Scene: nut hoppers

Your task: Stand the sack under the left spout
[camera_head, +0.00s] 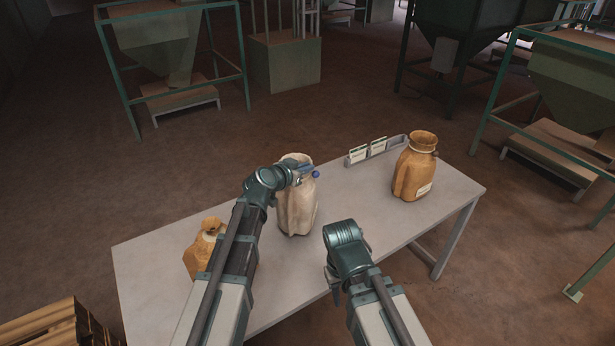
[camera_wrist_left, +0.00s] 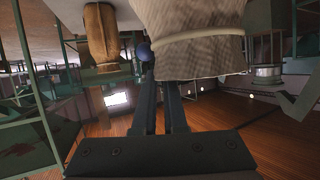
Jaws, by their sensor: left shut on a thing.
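A pale cloth sack (camera_head: 297,208) stands upright at the middle of the table (camera_head: 150,262); I cannot tell whether its base touches the top. My left gripper (camera_head: 306,171) is shut at its neck, beside a blue knob (camera_head: 316,174). In the left wrist view, which looks upside down, the pale sack (camera_wrist_left: 195,40) is close up against the fingers (camera_wrist_left: 157,78). My right gripper (camera_head: 335,288) is low over the table's front, apart from the sacks; its fingers are unclear. The leftmost hopper (camera_head: 158,45) stands beyond the table over a low platform (camera_head: 180,100); its spout is hard to make out.
A brown sack (camera_head: 414,172) stands at the table's right, beside a card rack (camera_head: 376,150). Another brown sack (camera_head: 203,252) is at the left, partly behind my left arm. More framed hoppers (camera_head: 575,75) stand right. Open floor (camera_head: 60,165) lies between table and left hopper.

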